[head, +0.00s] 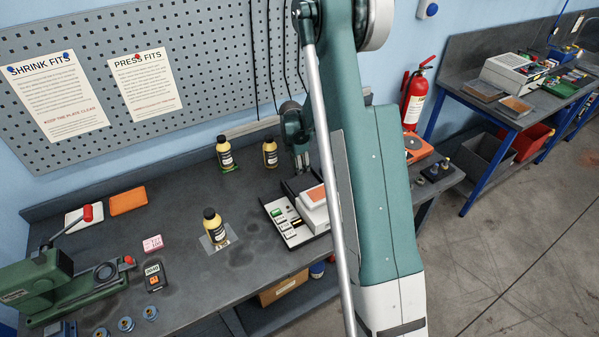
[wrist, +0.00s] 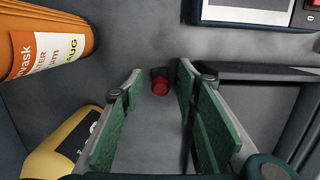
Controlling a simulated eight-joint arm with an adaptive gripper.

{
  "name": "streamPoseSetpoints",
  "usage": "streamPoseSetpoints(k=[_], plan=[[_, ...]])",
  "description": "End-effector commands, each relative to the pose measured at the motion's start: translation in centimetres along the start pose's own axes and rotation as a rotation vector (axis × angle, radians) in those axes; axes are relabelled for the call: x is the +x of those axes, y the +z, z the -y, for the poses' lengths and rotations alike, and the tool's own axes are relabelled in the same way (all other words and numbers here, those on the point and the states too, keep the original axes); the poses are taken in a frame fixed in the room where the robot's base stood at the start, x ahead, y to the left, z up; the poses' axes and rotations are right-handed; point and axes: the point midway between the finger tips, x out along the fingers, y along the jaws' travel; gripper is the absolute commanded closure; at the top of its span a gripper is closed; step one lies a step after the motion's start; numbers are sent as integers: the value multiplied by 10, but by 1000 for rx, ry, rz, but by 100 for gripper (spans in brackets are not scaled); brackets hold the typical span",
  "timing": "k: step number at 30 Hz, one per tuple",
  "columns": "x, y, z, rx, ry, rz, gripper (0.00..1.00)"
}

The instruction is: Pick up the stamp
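A small dark piece with a round red end (wrist: 160,86), which looks like the stamp, lies on the grey bench top in the wrist view. It shows in the gap between my fingertips, beyond them, and I see no contact. My gripper (wrist: 155,84) is open, its two green-padded fingers apart with nothing held. In the head view my gripper (head: 302,168) points down over the back of the bench, right of the black-capped bottles. I cannot make out the stamp in the head view; my gripper and arm cover that area.
An orange labelled container (wrist: 45,45) and a yellow bottle (wrist: 62,148) stand close on the left in the wrist view. A white-panelled device (wrist: 255,10) is at top right.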

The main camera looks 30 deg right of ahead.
Motion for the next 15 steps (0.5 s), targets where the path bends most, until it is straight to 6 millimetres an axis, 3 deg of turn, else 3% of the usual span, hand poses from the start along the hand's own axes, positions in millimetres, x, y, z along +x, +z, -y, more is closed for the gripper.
streamPoseSetpoints(k=[5, 11, 15], plan=[[0, 0, 0, 0, 0, 0, 70], [0, 0, 0, 0, 0, 0, 96], [0, 0, 0, 0, 0, 0, 97]])
